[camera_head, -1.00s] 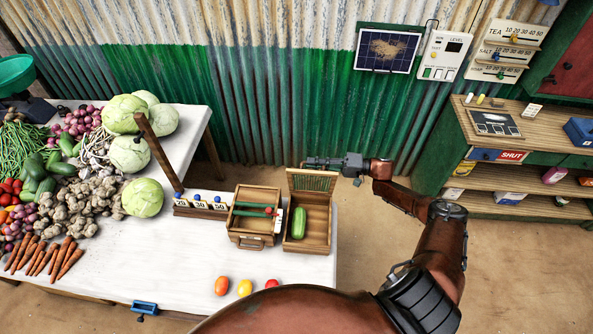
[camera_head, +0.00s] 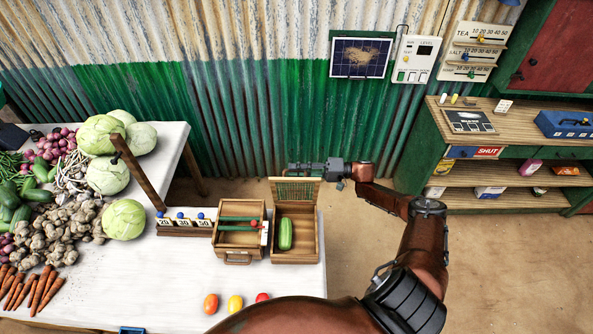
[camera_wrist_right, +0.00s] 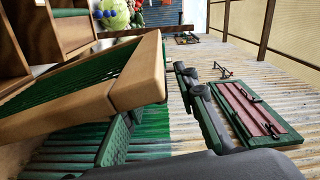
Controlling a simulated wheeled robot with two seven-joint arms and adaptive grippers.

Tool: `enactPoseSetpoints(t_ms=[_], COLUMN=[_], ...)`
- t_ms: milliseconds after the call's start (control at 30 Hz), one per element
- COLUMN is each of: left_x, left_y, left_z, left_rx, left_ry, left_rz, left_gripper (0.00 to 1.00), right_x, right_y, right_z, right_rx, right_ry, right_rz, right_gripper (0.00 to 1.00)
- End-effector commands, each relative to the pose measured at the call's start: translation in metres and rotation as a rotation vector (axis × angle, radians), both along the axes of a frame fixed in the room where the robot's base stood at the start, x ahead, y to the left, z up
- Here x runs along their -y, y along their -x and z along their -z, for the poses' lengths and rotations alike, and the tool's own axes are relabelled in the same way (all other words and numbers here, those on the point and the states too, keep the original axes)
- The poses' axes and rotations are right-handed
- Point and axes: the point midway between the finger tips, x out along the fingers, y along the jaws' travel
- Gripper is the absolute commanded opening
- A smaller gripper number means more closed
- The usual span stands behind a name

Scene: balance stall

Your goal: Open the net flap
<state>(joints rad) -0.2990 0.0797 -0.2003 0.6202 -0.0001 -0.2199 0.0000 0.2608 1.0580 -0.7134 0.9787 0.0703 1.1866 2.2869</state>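The net flap (camera_head: 295,190) is a wooden frame with green mesh, standing raised at the back edge of a wooden box (camera_head: 297,255). A green cucumber-like vegetable (camera_head: 285,234) lies in that box. In the right wrist view the flap (camera_wrist_right: 140,90) is close up, its wooden edge near the fingers. My right gripper (camera_head: 303,166) is just behind the flap's top edge. Its two fingers (camera_wrist_right: 160,128) look apart, with corrugated wall visible between them; part of one is hidden behind the flap. Whether they touch the flap I cannot tell. My left gripper is not in view.
A second wooden box (camera_head: 239,248) with green bars stands left of the flap's box. A rack with labels 20, 30 and 50 (camera_head: 184,228) stands beside it. The corrugated wall (camera_head: 240,120) is behind. Three small coloured items, including a yellow one (camera_head: 235,302), lie in front.

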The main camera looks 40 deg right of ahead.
Motion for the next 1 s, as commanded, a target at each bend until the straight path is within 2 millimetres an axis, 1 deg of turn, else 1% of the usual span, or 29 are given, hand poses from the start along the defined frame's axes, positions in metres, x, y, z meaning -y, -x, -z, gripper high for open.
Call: enactPoseSetpoints(t_ms=[167, 267, 367, 600, 700, 800, 1000], left_x=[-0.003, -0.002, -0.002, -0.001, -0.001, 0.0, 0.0], left_y=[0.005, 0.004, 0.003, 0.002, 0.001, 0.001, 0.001], left_z=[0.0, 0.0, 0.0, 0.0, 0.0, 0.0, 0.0], left_rx=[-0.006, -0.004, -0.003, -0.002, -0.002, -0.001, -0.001], left_ry=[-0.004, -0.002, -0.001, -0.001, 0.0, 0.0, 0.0], left_rz=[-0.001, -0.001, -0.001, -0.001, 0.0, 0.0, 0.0], left_gripper=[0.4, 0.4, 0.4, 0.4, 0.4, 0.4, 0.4], right_x=[0.001, 0.008, 0.021, 0.06, 0.074, 0.084, 0.093], right_y=[0.001, 0.006, 0.017, 0.048, 0.059, 0.067, 0.075], right_z=[0.0, 0.0, 0.001, 0.001, 0.001, 0.001, 0.0], right_rx=[0.0, -0.001, -0.003, -0.003, -0.002, -0.001, 0.0], right_ry=[0.0, 0.001, 0.002, 0.002, 0.002, 0.001, 0.0], right_rz=[0.0, 0.0, 0.002, 0.004, 0.003, 0.001, 0.0], right_gripper=[0.27, 0.27, 0.27, 0.27, 0.27, 0.27, 0.27])
